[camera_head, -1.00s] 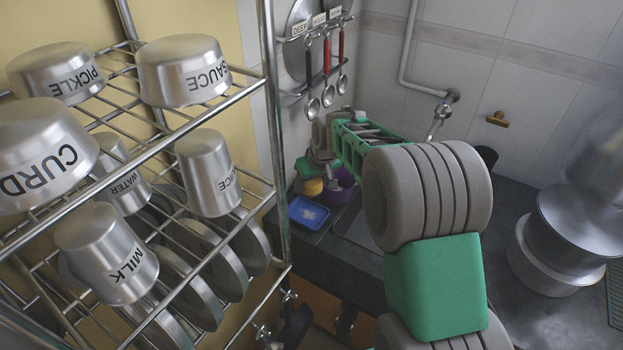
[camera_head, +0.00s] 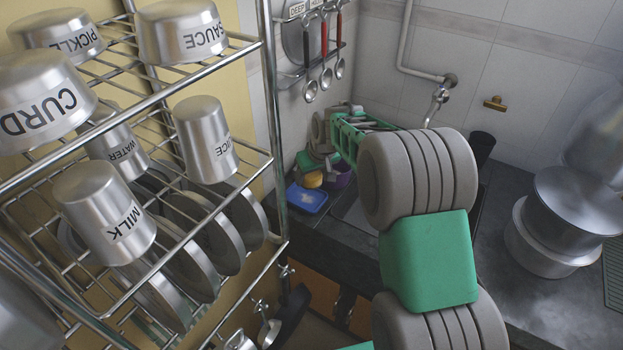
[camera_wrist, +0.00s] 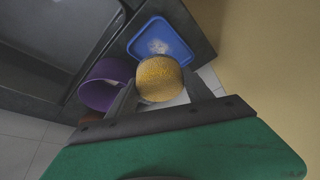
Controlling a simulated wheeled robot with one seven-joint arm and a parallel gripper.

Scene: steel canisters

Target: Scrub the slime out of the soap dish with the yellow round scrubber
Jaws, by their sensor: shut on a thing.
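The yellow round scrubber (camera_wrist: 158,79) is between the fingers of my gripper (camera_wrist: 160,92) in the wrist view; my gripper is shut on it. In the head view the scrubber (camera_head: 312,180) shows at the end of my arm, above the counter's far left corner. The blue soap dish (camera_wrist: 164,40) lies on the counter just beyond the scrubber, with a pale patch of slime (camera_wrist: 158,46) inside. The dish (camera_head: 306,200) also shows in the head view, below the scrubber. The scrubber appears apart from the slime.
A purple bowl (camera_wrist: 106,84) stands close beside the gripper, also near the sink (camera_head: 357,209). A steel rack (camera_head: 280,130) with labelled canisters stands at the left. Ladles hang on the wall behind. Large steel pots (camera_head: 560,235) stand at the right.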

